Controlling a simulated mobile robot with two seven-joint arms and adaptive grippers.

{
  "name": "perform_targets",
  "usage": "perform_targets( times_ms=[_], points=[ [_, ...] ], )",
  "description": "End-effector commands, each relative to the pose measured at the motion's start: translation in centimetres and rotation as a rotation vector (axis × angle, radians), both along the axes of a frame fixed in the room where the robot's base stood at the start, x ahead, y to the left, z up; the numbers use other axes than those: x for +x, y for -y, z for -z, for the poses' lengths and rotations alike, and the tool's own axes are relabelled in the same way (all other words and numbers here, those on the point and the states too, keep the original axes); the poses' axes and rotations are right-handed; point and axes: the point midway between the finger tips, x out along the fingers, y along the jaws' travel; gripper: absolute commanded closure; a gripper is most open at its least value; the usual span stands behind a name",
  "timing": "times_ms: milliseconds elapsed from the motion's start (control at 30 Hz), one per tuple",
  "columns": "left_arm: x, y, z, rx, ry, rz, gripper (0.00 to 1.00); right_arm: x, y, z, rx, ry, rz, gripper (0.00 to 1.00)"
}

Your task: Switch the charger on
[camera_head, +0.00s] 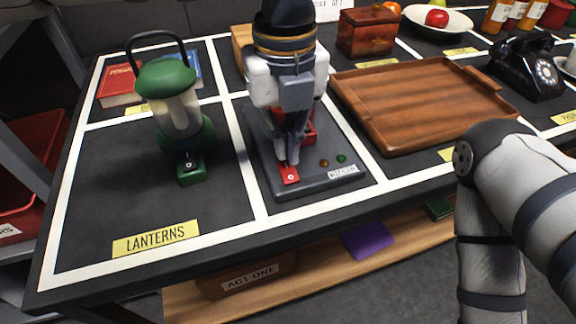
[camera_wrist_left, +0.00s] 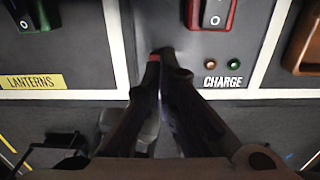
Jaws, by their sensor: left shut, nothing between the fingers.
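The charger is a dark grey base (camera_head: 350,183) with a CHARGE label, a small red switch (camera_head: 289,176) at its front left and a larger red housing (camera_head: 309,128) behind. The housing's black rocker (camera_wrist_left: 215,12) shows in the left wrist view. A brownish-red lamp (camera_head: 323,163) and a green lamp (camera_head: 341,158) sit beside the label; both look dull. My left gripper (camera_head: 287,161) is shut and empty, pointing down over the base. Its fingertips are at the rear of the small switch and partly cover it in the left wrist view; I cannot tell whether they touch.
A green lantern (camera_head: 181,105) with its own small switch stands left of the charger. A wooden tray (camera_head: 425,100) and a black telephone (camera_head: 526,68) are to the right. Books and a wooden box stand behind. The table front by the LANTERNS label (camera_head: 156,239) is clear.

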Motion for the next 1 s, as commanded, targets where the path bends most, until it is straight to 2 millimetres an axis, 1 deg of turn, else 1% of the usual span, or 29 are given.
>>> perform_targets(
  times_ms=[267, 1000],
  points=[
    [0.0, 0.0, 0.1, 0.000, 0.000, 0.000, 1.00, 0.0, 0.0, 0.0, 0.000, 0.000, 0.000, 0.60],
    [0.0, 0.0, 1.2, 0.000, 0.000, 0.000, 1.00, 0.1, 0.0, -0.1, 0.000, 0.003, 0.000, 0.60]
  ],
)
